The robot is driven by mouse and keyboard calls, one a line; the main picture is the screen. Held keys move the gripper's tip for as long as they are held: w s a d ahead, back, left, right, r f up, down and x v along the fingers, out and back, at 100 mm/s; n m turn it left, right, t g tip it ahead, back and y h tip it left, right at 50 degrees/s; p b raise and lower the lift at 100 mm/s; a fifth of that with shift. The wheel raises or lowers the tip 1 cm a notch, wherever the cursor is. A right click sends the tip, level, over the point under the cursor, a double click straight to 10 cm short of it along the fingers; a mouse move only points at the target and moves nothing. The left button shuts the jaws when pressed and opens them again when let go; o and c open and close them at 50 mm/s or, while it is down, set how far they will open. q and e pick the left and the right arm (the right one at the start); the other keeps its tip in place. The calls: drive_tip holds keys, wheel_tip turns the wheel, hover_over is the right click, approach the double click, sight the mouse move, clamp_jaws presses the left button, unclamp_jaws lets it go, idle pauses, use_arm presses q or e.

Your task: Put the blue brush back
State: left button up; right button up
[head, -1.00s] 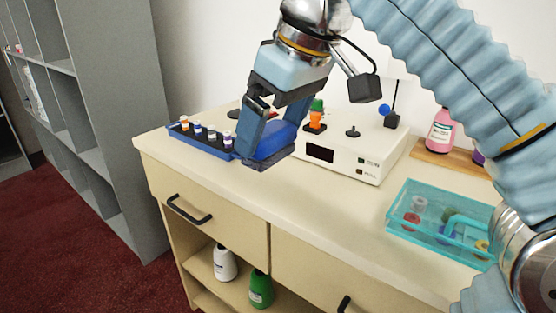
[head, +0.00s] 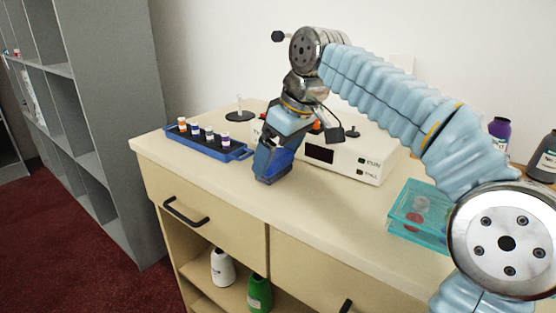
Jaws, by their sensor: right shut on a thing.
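My right gripper (head: 272,160) is above the counter's front edge, just right of the blue tray. It is shut on a bright blue thing with a dark lower end, which I take to be the blue brush (head: 265,166). The fingers cover much of it, so its full shape is hidden. I cannot tell whether its lower end touches the counter. My left gripper is out of view.
The blue tray (head: 243,154) holds several small bottles. A white peg on a dark disc (head: 239,114) stands behind it. My right arm partly hides a cream machine (head: 345,162). A teal bin (head: 403,222) is at right. The counter's front middle (head: 330,212) is clear.

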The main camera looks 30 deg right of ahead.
drive_tip(key=shift+f, duration=0.45)
drive_tip(key=shift+f, duration=0.1)
drive_tip(key=o, duration=0.6)
drive_tip(key=shift+r, duration=0.25)
drive_tip(key=p+v, duration=0.2)
drive_tip(key=v, duration=0.9)
drive_tip(key=shift+s+r, duration=0.3)
drive_tip(key=shift+r, duration=0.05)
